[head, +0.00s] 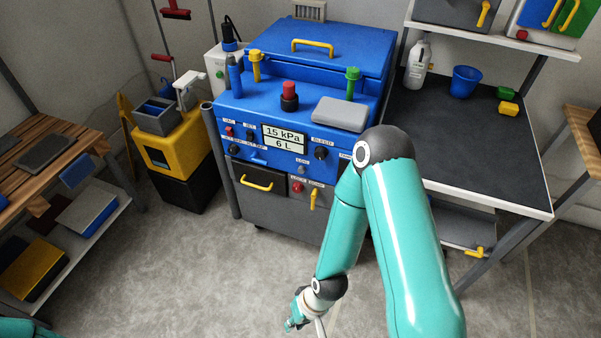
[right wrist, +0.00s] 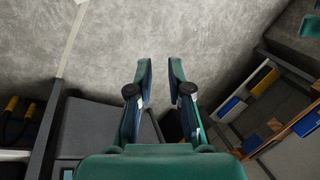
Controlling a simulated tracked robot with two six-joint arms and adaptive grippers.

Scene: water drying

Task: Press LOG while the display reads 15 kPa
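The blue machine (head: 262,112) stands against the back wall. Its display (head: 284,138) reads 15 kPa on the upper line and 6 L on the lower. A small button (head: 301,169) sits under a label that seems to read LOG, below the display; nothing touches it. My right gripper (head: 297,318) hangs low over the floor in front of the machine, well away from the panel. In the right wrist view the gripper (right wrist: 160,70) has its fingers apart with nothing between them. My left gripper is out of view.
A grey-topped bench (head: 465,135) with a white bottle (head: 417,65) and blue cup (head: 465,81) stands at right. A yellow bucket (head: 175,150) is left of the machine. A wooden bench (head: 70,150) is far left. The floor in front is clear.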

